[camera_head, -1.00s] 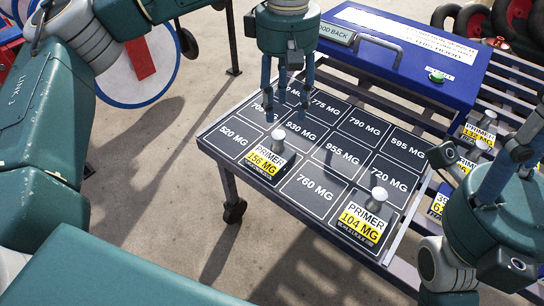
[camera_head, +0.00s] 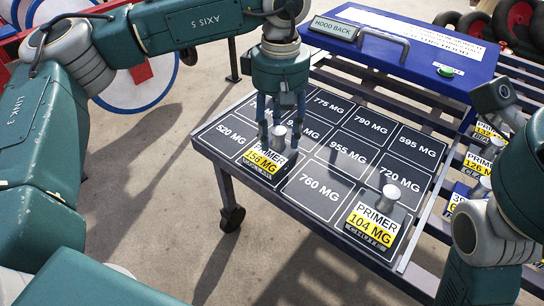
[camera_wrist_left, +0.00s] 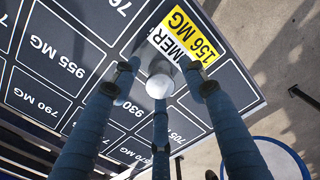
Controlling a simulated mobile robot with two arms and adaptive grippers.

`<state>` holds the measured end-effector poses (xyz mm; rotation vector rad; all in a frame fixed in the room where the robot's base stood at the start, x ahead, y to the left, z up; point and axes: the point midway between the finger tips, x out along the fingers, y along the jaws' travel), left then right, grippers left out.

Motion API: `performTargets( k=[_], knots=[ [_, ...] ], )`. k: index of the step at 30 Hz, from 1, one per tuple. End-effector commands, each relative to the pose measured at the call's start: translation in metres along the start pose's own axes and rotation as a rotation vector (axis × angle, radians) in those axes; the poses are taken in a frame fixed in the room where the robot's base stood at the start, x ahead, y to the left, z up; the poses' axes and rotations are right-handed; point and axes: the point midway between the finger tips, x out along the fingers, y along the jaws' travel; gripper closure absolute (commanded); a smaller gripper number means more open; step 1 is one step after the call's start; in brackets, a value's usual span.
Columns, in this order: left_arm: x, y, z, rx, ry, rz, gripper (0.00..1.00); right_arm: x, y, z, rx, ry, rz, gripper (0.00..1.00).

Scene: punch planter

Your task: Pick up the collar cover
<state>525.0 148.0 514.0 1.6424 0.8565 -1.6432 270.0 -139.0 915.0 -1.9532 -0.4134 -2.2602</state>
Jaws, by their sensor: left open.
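Nothing in view is marked as a collar cover. A PRIMER 156 MG block (camera_head: 261,162) with a silver knob sits on the black board (camera_head: 320,190), at its near left part. My left gripper (camera_head: 279,141) points down over this block, open, with its fingers spread around the knob. In the left wrist view the knob (camera_wrist_left: 159,86) is between the three fingers; I cannot tell whether they touch it. A PRIMER 104 MG block (camera_head: 371,226) with a knob sits at the board's near right corner. My right arm shows at the right edge; its fingertips are hidden or cut off.
A blue hood (camera_head: 400,45) with a grey handle (camera_head: 386,42) stands behind the board. More yellow-labelled primer blocks (camera_head: 476,162) sit on the slatted rack at right. Open concrete floor (camera_head: 150,150) lies left of the board.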

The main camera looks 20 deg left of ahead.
Motion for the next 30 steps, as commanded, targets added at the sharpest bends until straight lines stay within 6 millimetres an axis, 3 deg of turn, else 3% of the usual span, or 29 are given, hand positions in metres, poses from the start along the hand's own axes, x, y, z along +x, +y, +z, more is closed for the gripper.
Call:
performTargets(
  k=[5, 11, 12, 23, 30],
  knots=[
    [-0.001, 0.000, 0.000, -0.001, 0.000, 0.000, 0.58, 0.001, 0.000, 0.000, 0.000, 0.000, 0.000, 0.46],
    [-0.001, 0.000, 0.000, -0.001, 0.000, 0.000, 0.98, 0.001, 0.000, 0.000, 0.000, -0.001, 0.000, 0.46],
    [-0.001, 0.000, 0.000, -0.001, 0.000, 0.000, 1.00, 0.001, 0.000, 0.000, 0.000, -0.001, 0.000, 0.46],
    [-0.003, 0.000, 0.000, -0.001, 0.000, 0.001, 1.00, 0.001, 0.000, 0.000, 0.001, -0.001, 0.000, 0.46],
    [-0.024, 0.001, 0.000, -0.001, 0.000, 0.004, 1.00, 0.001, 0.003, 0.005, 0.003, -0.021, 0.011, 0.46]
  ],
)
